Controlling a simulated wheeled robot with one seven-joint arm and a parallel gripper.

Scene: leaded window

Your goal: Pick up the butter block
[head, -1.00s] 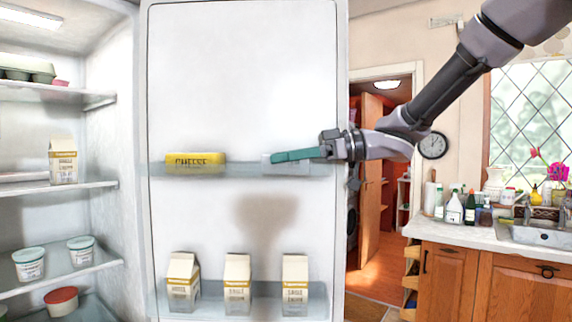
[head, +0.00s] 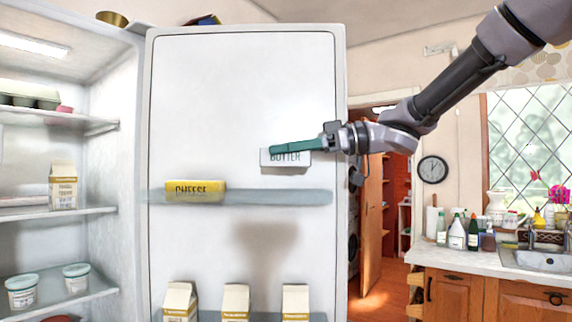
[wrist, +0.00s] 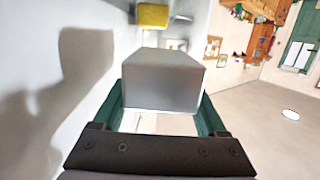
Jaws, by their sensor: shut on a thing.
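The butter block (head: 288,159) is a white block with dark BUTTER lettering. In the head view it is in front of the open fridge door, raised clear of the upper door shelf (head: 270,197). My gripper (head: 283,150) has teal fingers and is shut on the block, coming from the right. In the wrist view the block (wrist: 163,80) shows as a plain grey-white box between the two teal fingers. The near finger covers part of the lettering in the head view.
Several cartons stand on the lower door shelf, including one at the right (head: 295,303). Open fridge shelves with tubs (head: 76,278) are at the left. The sink counter (head: 480,257) is at the right.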

